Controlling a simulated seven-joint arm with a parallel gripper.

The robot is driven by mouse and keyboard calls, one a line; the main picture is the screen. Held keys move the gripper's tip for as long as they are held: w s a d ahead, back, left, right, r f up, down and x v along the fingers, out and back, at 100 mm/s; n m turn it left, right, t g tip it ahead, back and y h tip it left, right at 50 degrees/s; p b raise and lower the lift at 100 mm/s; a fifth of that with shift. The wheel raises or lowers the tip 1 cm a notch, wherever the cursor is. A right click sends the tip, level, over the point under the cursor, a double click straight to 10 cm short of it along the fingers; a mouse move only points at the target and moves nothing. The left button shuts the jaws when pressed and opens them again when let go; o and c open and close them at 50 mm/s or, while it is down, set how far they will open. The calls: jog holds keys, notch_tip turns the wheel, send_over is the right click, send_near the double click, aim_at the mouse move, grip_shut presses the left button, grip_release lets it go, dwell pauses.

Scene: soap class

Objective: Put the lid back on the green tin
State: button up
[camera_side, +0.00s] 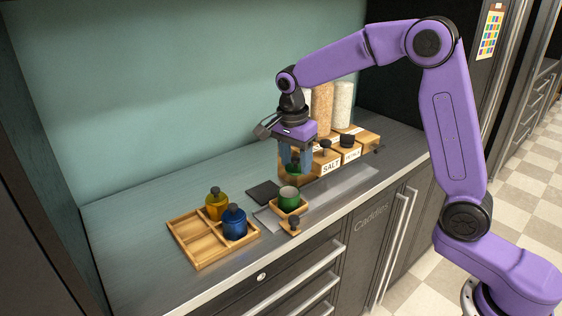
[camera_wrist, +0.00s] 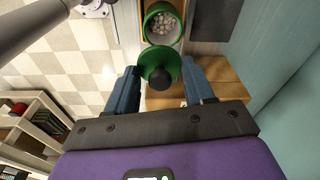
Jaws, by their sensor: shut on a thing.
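The green tin (camera_side: 289,199) stands upright and open in a small wooden holder on the counter. In the wrist view the tin (camera_wrist: 162,24) shows pale contents inside. My gripper (camera_side: 295,166) is shut on the green lid (camera_wrist: 158,66), which has a dark round knob. The lid (camera_side: 294,168) is held above the counter, behind and slightly right of the tin in the side view, apart from it.
A wooden tray (camera_side: 196,258) at the left holds a yellow jar (camera_side: 216,204) and a blue jar (camera_side: 234,222). A dark square pad (camera_side: 263,193) lies beside the tin. A wooden salt box (camera_side: 331,167) and tall containers (camera_side: 343,105) stand close behind my gripper.

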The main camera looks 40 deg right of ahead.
aim_at(288, 169)
jog(key=shift+s+a+r, duration=0.15)
jog(key=shift+a+r, duration=0.4)
jog(key=shift+w+a+f, duration=0.15)
jog(key=shift+w, duration=0.3)
jog(key=shift+f, duration=3.05)
jog(key=shift+f, duration=0.2)
jog(key=o, duration=1.4)
jog(key=shift+r, duration=0.15)
jog(key=shift+r, duration=3.4)
